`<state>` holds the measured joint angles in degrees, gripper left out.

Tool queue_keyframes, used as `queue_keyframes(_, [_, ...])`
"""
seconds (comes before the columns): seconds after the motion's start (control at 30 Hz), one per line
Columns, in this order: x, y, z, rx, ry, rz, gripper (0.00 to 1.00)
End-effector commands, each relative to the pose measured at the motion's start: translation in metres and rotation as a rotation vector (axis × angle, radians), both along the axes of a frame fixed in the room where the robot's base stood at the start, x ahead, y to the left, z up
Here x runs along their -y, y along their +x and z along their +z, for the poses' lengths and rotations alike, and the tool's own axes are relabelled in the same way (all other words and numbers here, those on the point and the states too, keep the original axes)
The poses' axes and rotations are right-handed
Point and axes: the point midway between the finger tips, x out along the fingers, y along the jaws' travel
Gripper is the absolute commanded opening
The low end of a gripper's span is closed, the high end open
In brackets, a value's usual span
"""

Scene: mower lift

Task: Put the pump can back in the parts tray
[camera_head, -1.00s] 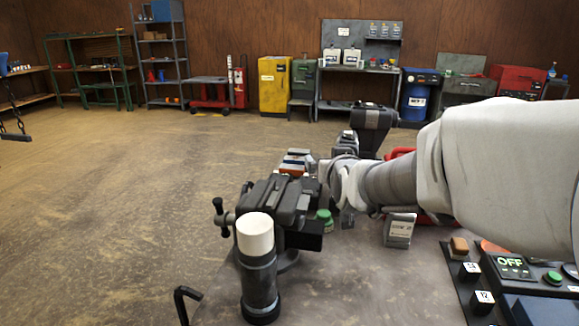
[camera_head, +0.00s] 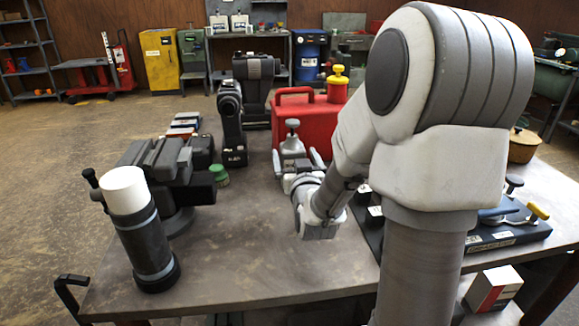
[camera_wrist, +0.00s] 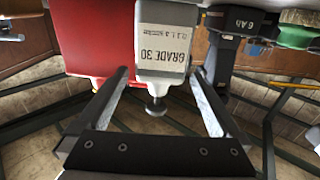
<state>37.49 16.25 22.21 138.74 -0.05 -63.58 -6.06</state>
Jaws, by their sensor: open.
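The pump can (camera_head: 292,147) is pale grey with a grey pump knob on top. It stands on the bench in front of the red fuel can. In the wrist view the pump can (camera_wrist: 163,45) appears upside down, with a "GRADE 30" label. My gripper (camera_head: 298,166) is open, its two fingers on either side of the can. In the wrist view my gripper (camera_wrist: 160,75) shows gaps between the fingers and the can. A dark flat tray (camera_head: 366,243) with small blocks lies partly hidden behind my arm; I cannot tell whether it is the parts tray.
The red fuel can (camera_head: 306,118) stands right behind the pump can. A vise (camera_head: 165,170), a white-topped cylinder (camera_head: 145,240) and a green-capped item (camera_head: 219,176) are to the left. The front middle of the bench is clear.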

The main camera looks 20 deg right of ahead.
Motion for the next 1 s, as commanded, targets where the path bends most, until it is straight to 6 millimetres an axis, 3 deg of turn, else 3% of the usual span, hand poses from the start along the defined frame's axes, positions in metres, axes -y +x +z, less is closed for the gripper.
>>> queue_keyframes(0.27, [0.006, 0.021, 0.004, 0.005, 0.001, -0.001, 1.0])
queue_keyframes(0.6, [0.019, 0.065, 0.004, 0.005, 0.001, -0.001, 1.0])
queue_keyframes(0.9, [0.02, 0.069, 0.005, 0.005, 0.0, 0.0, 1.0])
queue_keyframes(1.0, [0.02, 0.069, 0.005, 0.005, 0.0, 0.0, 0.84])
